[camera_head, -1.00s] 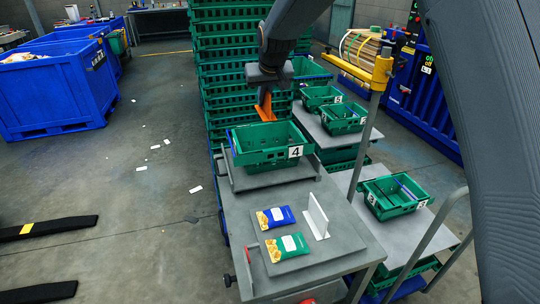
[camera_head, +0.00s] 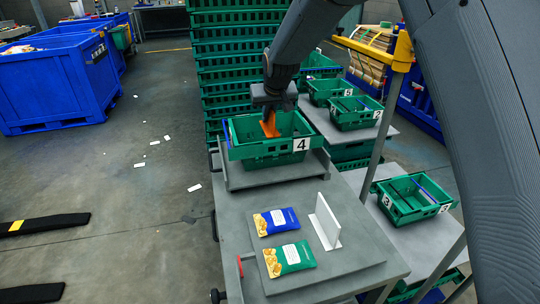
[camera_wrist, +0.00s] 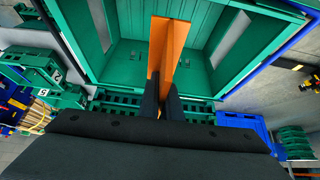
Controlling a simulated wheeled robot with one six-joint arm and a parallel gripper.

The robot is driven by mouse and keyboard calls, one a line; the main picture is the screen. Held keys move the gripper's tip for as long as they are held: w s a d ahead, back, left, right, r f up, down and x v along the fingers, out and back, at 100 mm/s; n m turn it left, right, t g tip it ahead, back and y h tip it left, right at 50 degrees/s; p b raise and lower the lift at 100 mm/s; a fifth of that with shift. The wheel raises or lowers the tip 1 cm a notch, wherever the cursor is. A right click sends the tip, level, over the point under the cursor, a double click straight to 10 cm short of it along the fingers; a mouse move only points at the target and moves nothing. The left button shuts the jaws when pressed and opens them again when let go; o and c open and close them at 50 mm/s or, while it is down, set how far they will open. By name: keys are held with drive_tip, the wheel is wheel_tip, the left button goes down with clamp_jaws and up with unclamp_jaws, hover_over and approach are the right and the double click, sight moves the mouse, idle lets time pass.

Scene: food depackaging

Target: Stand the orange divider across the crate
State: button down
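The orange divider (camera_head: 269,124) is held by my gripper (camera_head: 272,104), pointing down into the green crate marked 4 (camera_head: 262,157). In the wrist view the divider (camera_wrist: 168,48) is clamped between the dark fingers (camera_wrist: 164,98) and stands over the inside of the crate (camera_wrist: 125,55). Its lower part is below the crate's rim in the head view. I cannot tell whether it touches the floor or walls of the crate. The crate sits on a grey platform at the far end of the table.
A blue packet (camera_head: 276,222) and a green packet (camera_head: 289,258) lie on a grey board beside a white upright plate (camera_head: 327,222). More green crates stand to the right, one marked 3 (camera_head: 411,200). A tall stack of green crates (camera_head: 237,57) rises behind.

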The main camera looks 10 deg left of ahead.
sight(274, 119)
wheel_tip(274, 119, down, 10)
drive_tip(key=p, duration=0.2)
drive_tip(key=shift+r+p, duration=0.1)
drive_tip(key=shift+p, duration=0.2)
drive_tip(key=c, duration=2)
unclamp_jaws()
drive_tip(key=shift+s+r, duration=0.1)
drive_tip(key=shift+r, duration=0.1)
drive_tip(key=b+v, duration=0.2)
drive_tip(key=v, duration=0.9)
drive_tip(key=shift+s+d+r, duration=0.15)
drive_tip(key=shift+d+r, duration=0.05)
drive_tip(key=shift+r, duration=0.05)
